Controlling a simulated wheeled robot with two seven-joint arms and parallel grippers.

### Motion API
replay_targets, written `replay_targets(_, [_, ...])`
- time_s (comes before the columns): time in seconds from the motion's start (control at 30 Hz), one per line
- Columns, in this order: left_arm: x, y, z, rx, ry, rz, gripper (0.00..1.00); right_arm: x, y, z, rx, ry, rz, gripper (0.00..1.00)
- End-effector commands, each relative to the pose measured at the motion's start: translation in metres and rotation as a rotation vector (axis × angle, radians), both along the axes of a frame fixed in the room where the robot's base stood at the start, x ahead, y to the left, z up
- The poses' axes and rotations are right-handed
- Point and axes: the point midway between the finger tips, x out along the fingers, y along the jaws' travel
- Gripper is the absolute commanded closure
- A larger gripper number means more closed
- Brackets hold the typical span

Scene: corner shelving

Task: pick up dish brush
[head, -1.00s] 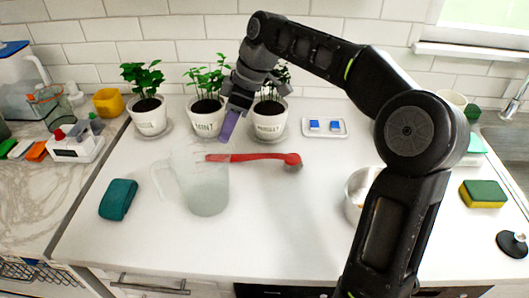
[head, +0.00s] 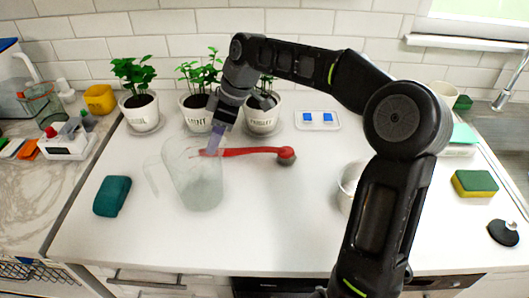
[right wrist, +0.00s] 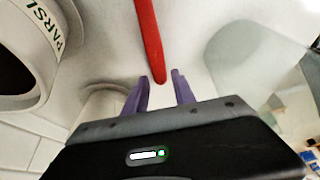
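My right gripper (head: 214,143) is low over the handle's left end, pointing down. In the right wrist view, its two purple fingers (right wrist: 161,78) are apart. The tip of the red handle (right wrist: 150,40) shows between the fingertips, with a gap on each side. The pitcher stands close beside the gripper and overlaps it in the head view. My left gripper is not in view.
Three potted herbs (head: 197,118) line the wall just behind the gripper. A teal sponge (head: 112,196) lies at the left. A white tray with blue pieces (head: 301,122) sits at the back. The front middle counter is clear.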

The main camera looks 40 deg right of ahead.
Motion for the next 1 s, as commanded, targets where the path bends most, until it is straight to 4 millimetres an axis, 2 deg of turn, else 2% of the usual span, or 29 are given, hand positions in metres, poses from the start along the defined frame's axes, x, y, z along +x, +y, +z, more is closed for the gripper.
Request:
replay_targets(0.1, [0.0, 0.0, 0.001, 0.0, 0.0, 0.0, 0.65, 0.003, 0.006, -0.015, 0.001, 0.002, 0.0, 0.69])
replay_targets(0.2, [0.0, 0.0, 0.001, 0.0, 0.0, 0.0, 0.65, 0.005, 0.007, -0.02, 0.0, -0.001, -0.001, 0.69])
replay_targets(0.77, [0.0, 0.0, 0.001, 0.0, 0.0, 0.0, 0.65, 0.005, 0.007, -0.021, 0.0, -0.002, -0.002, 0.69])
replay_targets(1.0, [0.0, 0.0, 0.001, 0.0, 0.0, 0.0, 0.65, 0.005, 0.007, -0.021, 0.0, -0.002, -0.002, 0.86])
